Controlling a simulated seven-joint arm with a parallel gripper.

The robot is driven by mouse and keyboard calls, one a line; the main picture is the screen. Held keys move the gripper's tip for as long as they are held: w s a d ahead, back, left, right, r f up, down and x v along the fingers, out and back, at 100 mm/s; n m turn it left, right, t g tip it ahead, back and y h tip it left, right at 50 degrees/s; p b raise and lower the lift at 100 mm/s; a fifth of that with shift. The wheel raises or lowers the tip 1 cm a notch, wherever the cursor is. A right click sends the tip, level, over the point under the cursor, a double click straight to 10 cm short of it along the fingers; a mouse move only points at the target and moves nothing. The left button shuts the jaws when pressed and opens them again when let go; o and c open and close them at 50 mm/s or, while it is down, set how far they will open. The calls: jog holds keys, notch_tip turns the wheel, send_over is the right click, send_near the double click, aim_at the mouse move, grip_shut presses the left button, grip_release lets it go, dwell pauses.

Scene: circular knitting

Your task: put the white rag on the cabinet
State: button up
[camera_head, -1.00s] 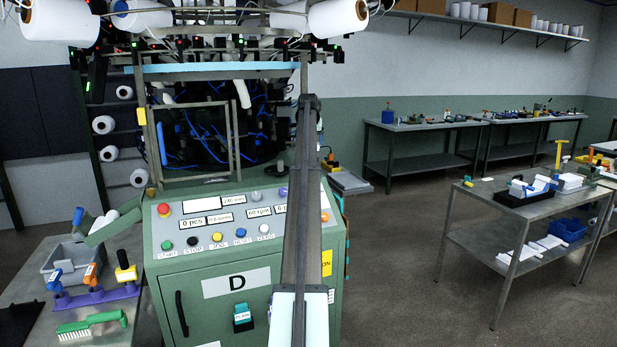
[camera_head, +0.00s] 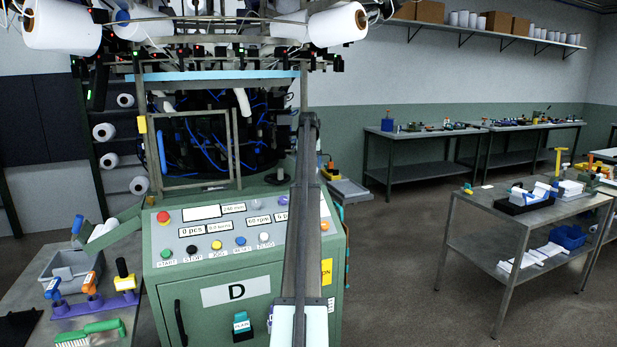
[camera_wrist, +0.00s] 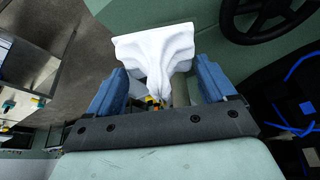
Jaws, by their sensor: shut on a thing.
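The white rag (camera_wrist: 158,55) is pinched between the two blue fingers of my gripper (camera_wrist: 160,78) in the wrist view. Its bunched lower part sits between the fingers and its wider, folded part spreads beyond the tips. A green cabinet (camera_head: 262,318), marked D, stands in the middle of the head view, with a sloped button panel on top. My arm crosses in front of its right side. The rag and my gripper cannot be made out in the head view. A pale green surface (camera_wrist: 215,30) lies behind the rag in the wrist view; whether they touch is unclear.
A knitting machine with a metal guard frame (camera_head: 198,150) rises behind the cabinet. A black handwheel (camera_wrist: 268,15) is close right of the rag in the wrist view. A cluttered table (camera_head: 85,325) stands left, a steel cart (camera_head: 480,200) right. Open floor lies between cabinet and cart.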

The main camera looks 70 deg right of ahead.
jog(key=shift+f, duration=2.6)
jog(key=shift+f, duration=0.2)
jog(key=o, duration=0.9)
jog(key=shift+o, duration=0.2)
jog(key=shift+r, duration=0.1)
jog(key=v, duration=1.2)
